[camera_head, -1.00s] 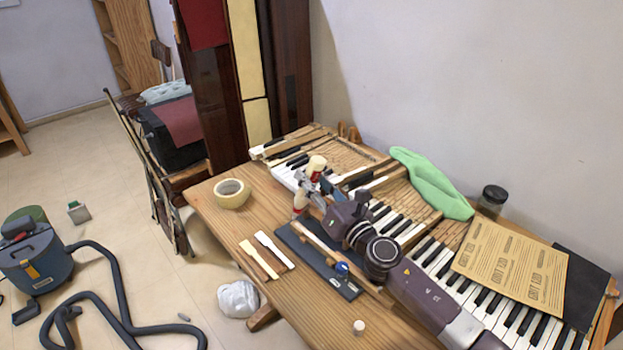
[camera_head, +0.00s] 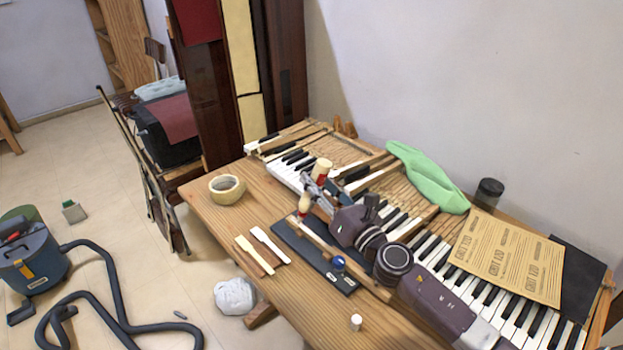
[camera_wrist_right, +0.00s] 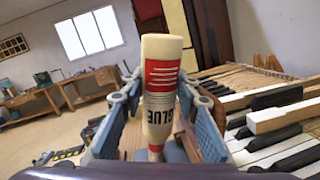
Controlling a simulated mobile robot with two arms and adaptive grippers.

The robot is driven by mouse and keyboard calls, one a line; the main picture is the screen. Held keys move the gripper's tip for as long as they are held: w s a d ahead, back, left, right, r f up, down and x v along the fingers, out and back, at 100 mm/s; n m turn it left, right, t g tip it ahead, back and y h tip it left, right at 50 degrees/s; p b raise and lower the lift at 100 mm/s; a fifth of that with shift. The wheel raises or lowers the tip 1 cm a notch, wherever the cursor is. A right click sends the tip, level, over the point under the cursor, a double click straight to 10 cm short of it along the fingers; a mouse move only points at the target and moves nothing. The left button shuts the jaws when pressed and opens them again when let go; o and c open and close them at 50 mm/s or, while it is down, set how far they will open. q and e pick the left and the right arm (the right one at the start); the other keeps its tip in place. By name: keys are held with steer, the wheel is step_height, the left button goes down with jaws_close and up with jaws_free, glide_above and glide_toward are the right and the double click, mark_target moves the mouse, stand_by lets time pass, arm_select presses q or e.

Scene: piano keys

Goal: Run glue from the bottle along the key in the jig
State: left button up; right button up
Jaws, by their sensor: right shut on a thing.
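My right gripper (camera_head: 313,190) is shut on the glue bottle (camera_head: 322,166), a cream bottle with a red band. In the right wrist view the bottle (camera_wrist_right: 161,75) is upside down between the two pads, its "GLUE" label showing and its nozzle pointing down. In the head view it leans, with its tip close above the far end of the pale wooden key (camera_head: 318,238). I cannot tell whether the tip touches. The key lies in the dark jig (camera_head: 291,240), which has a blue knob (camera_head: 338,262). No glue line can be made out. My left gripper is out of view.
Two loose keys (camera_head: 268,245) lie left of the jig. The keyboard (camera_head: 435,255), green cloth (camera_head: 428,180), jar (camera_head: 488,195) and printed sheet (camera_head: 510,255) are behind and right.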

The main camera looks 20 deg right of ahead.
steer(key=shift+d+r+b+v, duration=0.1)
steer(key=shift+d+b+v, duration=0.15)
steer(key=shift+v, duration=0.95)
steer(key=shift+d+r+b+v, duration=0.15)
steer(key=shift+b+v, duration=0.15)
steer(key=shift+v, duration=0.85)
steer(key=shift+d+r+b+v, duration=0.45)
steer(key=shift+b+v, duration=0.45)
steer(key=shift+v, duration=2)
steer(key=x, duration=0.1)
steer(key=p+x, duration=0.1)
steer(key=x, duration=0.1)
steer(key=p+x, duration=0.1)
steer(key=x, duration=0.1)
steer(key=shift+a+f, duration=0.2)
steer(key=shift+a, duration=0.15)
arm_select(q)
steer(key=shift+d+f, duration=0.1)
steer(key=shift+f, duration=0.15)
arm_select(e)
steer(key=shift+w+a+f, duration=0.1)
steer(key=shift+w+a, duration=0.15)
steer(key=shift+w, duration=0.3)
steer(key=shift+w+a, duration=0.2)
steer(key=shift+w, duration=0.3)
